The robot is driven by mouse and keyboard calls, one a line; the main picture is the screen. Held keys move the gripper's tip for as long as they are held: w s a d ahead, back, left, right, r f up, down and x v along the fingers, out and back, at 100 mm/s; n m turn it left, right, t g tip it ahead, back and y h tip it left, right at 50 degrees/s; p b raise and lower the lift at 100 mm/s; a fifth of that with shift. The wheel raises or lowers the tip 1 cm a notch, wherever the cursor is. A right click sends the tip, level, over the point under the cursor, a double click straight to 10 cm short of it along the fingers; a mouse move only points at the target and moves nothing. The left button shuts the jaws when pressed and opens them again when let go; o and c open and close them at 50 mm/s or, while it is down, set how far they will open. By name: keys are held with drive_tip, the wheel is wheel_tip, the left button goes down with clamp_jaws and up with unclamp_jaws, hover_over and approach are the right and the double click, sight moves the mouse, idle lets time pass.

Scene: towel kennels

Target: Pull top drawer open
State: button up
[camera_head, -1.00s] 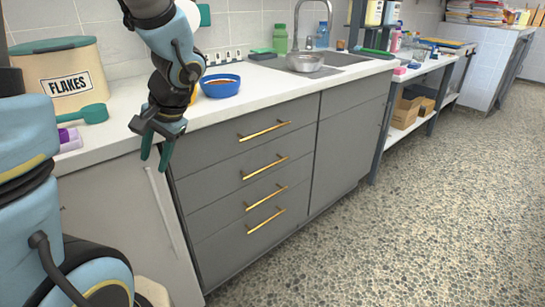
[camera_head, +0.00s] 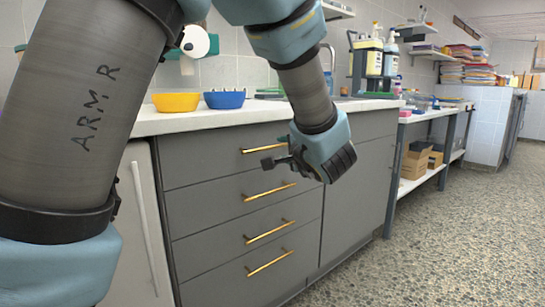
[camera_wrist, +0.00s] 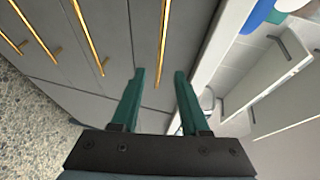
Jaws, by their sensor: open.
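The top drawer (camera_head: 205,162) has a flat grey front and looks shut. Its gold bar handle (camera_head: 263,149) is partly covered at the right by my arm's end. In the wrist view the handle (camera_wrist: 164,40) runs down from the top edge, and its lower end lies between my fingertips in the picture. My gripper (camera_wrist: 160,72) is open with two green fingers and nothing held. I cannot tell how far the fingertips are from the drawer front. In the head view my wrist hides most of the gripper.
Several lower drawers with gold handles (camera_head: 269,191) sit below. A white countertop (camera_head: 200,119) overhangs the drawers, with a yellow bowl (camera_head: 176,102) and a blue bowl (camera_head: 225,99) on it. A grey cabinet door (camera_head: 358,190) is at the right. The pebbled floor (camera_head: 450,240) is clear.

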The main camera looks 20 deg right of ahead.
sight(273, 147)
drive_tip(key=x, duration=1)
drive_tip(key=shift+a+b, duration=0.1)
drive_tip(key=shift+b, duration=0.2)
drive_tip(key=shift+c, duration=0.4)
drive_tip(key=shift+s, duration=0.1)
clamp_jaws()
idle(0.4)
